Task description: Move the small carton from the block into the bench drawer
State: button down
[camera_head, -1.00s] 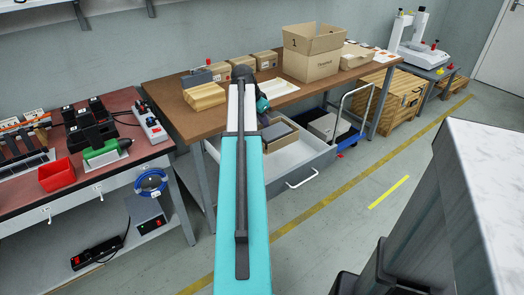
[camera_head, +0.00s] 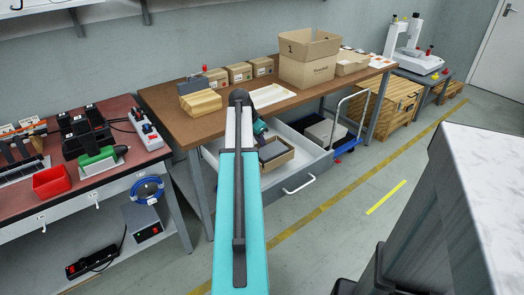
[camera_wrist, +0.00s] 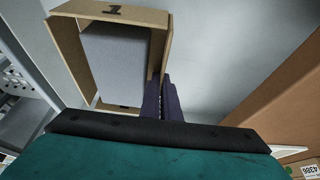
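The small carton (camera_head: 283,159) is an open-topped brown box with a grey filling, inside the outline of the pulled-out bench drawer (camera_head: 318,166). Whether the carton touches the drawer floor cannot be told. The wooden block (camera_head: 201,103) on the bench has no carton on top.
A large open carton (camera_head: 306,73), several small closed cartons (camera_head: 239,73) and a white tray (camera_head: 270,95) stand on the bench (camera_head: 170,118). A grey bin (camera_head: 322,131) is beyond the drawer. A large brown surface (camera_wrist: 285,100) is close right of my fingers.

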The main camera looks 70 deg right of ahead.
jog(key=shift+f, duration=1.85)
jog(key=shift+f, duration=0.15)
jog(key=c, duration=2)
grip_release()
jog(key=v, duration=1.2)
jog(key=shift+p, duration=0.35)
jog(key=shift+r, duration=0.2)
